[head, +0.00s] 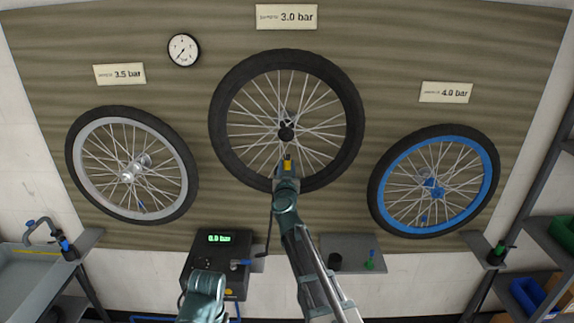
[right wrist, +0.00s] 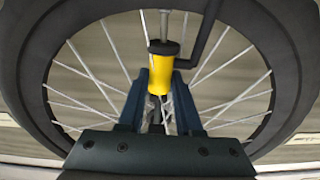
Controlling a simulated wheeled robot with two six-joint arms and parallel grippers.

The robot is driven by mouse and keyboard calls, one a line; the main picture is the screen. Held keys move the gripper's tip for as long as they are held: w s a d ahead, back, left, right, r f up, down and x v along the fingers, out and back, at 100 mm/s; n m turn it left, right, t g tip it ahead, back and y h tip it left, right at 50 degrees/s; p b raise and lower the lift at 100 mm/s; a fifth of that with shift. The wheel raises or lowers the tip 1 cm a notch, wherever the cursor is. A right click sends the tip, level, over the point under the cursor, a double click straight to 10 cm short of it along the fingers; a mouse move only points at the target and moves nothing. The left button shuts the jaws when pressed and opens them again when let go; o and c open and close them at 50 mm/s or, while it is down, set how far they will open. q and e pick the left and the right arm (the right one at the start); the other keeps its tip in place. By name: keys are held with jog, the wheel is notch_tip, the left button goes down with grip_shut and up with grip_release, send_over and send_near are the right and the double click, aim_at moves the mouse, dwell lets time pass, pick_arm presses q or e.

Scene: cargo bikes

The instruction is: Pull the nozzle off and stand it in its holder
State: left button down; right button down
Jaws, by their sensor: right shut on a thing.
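The nozzle (head: 288,165), yellow with a black collar, is in my right gripper (head: 287,174) in front of the lower part of the middle wheel. In the right wrist view the nozzle (right wrist: 161,72) stands upright between the two blue fingers (right wrist: 158,92), which are shut on it. A black hose (head: 270,225) runs by the wheel toward the pump box (head: 215,262), whose green display is lit. I cannot clearly identify the holder.
The middle wheel (head: 218,135) hangs under a 3.0 bar label, between a grey-rimmed wheel (head: 78,175) and a blue-rimmed wheel (head: 493,165). A small shelf (head: 350,243) right of my right arm carries a black cup (head: 335,261) and a green item (head: 370,262).

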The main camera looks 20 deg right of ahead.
jog(key=shift+r, duration=0.15)
dwell(0.4)
jog(key=shift+s+r+p, duration=0.1)
jog(key=shift+r+p, duration=0.75)
jog(key=shift+p, duration=0.15)
jog(key=c, duration=0.5)
grip_release()
jog(key=b+v, duration=0.1)
jog(key=v, duration=1.3)
